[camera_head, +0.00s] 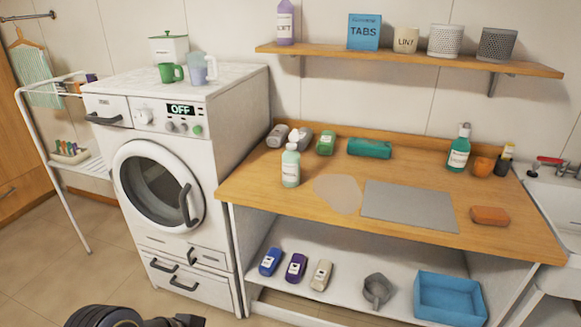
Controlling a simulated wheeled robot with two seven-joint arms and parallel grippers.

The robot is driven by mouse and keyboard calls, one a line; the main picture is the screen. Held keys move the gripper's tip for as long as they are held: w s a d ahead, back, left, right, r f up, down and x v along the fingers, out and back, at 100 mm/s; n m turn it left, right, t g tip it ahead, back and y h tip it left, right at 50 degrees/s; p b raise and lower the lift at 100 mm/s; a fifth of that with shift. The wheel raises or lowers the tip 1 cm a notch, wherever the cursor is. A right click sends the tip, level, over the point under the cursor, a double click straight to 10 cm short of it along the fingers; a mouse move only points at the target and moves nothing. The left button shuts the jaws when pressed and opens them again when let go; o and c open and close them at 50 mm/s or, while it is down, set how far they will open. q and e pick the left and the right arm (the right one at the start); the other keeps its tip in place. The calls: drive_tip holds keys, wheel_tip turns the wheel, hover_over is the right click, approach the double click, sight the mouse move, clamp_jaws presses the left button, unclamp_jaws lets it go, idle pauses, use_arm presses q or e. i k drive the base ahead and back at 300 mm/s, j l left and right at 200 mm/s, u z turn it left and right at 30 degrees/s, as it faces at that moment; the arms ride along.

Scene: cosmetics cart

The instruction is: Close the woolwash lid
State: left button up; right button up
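A pale mint bottle (291,168) with a white top stands upright on the wooden counter, near its left end. Its label is too small to read, so I cannot tell for sure that it is the woolwash. Its white lid (293,138) sits at the top of the bottle, but I cannot tell whether it is open or shut. A grey bottle behind it partly overlaps the lid in the picture. Neither of my grippers shows. Only a dark part of my own arm or body shows at the bottom left edge.
The wooden counter (400,236) also holds a grey mat (409,205), a teal pump bottle (459,148) and an orange bar (489,215). A washing machine (205,150) stands left, a sink (562,190) right. A shelf (400,60) hangs above. Several bottles lie below the counter.

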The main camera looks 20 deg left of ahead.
sight(293, 137)
drive_tip(key=i+j+z, duration=0.45)
drive_tip(key=j, duration=0.35)
drive_tip(key=i+j+z, duration=0.2)
drive_tip(key=i+j, duration=0.15)
drive_tip(key=j, duration=0.1)
